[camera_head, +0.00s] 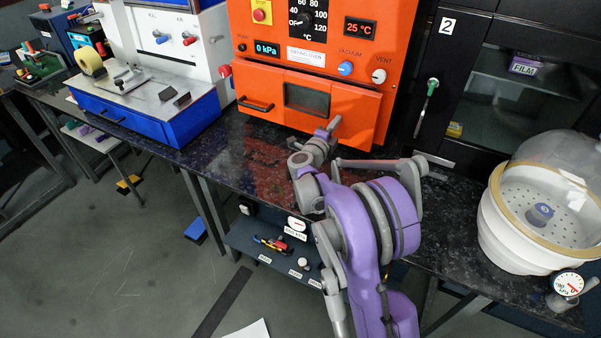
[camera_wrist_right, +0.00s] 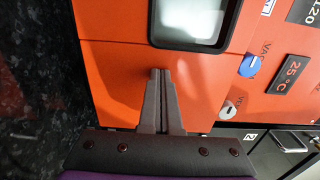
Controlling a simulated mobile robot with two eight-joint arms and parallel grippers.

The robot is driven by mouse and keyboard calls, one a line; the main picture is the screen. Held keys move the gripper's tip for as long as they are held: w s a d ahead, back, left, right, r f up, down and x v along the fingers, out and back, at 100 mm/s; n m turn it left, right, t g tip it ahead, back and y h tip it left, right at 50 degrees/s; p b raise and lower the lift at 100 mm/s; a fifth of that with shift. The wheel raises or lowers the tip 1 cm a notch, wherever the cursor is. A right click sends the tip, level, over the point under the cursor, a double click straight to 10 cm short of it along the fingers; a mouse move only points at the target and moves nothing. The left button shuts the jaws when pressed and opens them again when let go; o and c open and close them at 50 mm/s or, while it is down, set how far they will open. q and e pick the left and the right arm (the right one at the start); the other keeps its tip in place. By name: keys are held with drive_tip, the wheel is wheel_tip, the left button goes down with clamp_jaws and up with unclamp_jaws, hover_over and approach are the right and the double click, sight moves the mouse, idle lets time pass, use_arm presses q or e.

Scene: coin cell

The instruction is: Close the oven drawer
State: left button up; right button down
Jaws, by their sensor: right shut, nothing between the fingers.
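The orange drying oven (camera_head: 330,40) stands on the dark speckled bench. Its drawer front (camera_head: 355,112), with a dark window and a black handle (camera_head: 255,105) at the left, is flush or nearly flush with the body; I cannot tell if a small gap is left. My right gripper (camera_head: 333,124) is in front of the drawer's lower right part, below the window. In the right wrist view my gripper (camera_wrist_right: 160,72) is shut and empty, its fingertips at or very near the orange drawer front (camera_wrist_right: 115,75); contact is unclear. My left gripper is not in view.
A white vacuum desiccator (camera_head: 510,225) with a clear dome stands on the bench at right. A black cabinet (camera_head: 480,80) is behind it. A blue-based machine (camera_head: 170,115) stands left of the oven. Bench space (camera_head: 250,150) before the oven is clear.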

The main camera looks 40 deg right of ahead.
drive_tip(key=x, duration=0.3)
drive_tip(key=shift+w+d+r, duration=0.1)
drive_tip(key=shift+d+r, duration=0.05)
drive_tip(key=shift+d+r, duration=0.1)
idle(0.4)
